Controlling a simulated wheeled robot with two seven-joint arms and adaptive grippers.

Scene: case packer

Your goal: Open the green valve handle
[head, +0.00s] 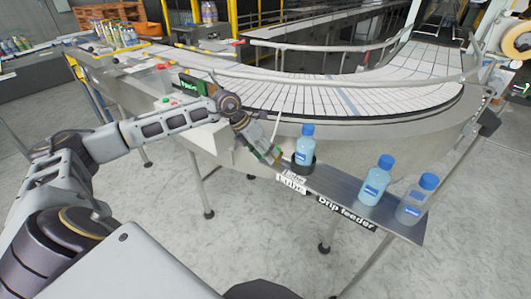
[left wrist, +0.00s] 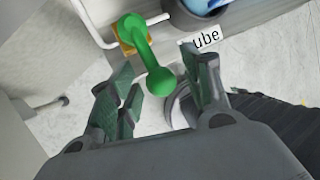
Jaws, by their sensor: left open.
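The green valve handle (left wrist: 148,58) shows in the left wrist view as a bar with a rounded knob at each end. Its far end sits over an orange-yellow block (left wrist: 124,40) on a pale surface. My left gripper (left wrist: 160,75) is open, and the handle's near knob lies between its two fingers in the picture; I cannot tell whether they touch. In the head view my left gripper (head: 267,152) is at the left end of the drip feeder shelf (head: 340,190) and mostly hides the handle. My right gripper is not in view.
A blue bottle (head: 305,144) stands in a dark cup beside the gripper, above the "Lube" label (head: 291,183). Two more bottles (head: 376,182) (head: 415,200) stand farther right on the shelf. The curved conveyor (head: 340,92) is behind. Open floor lies in front.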

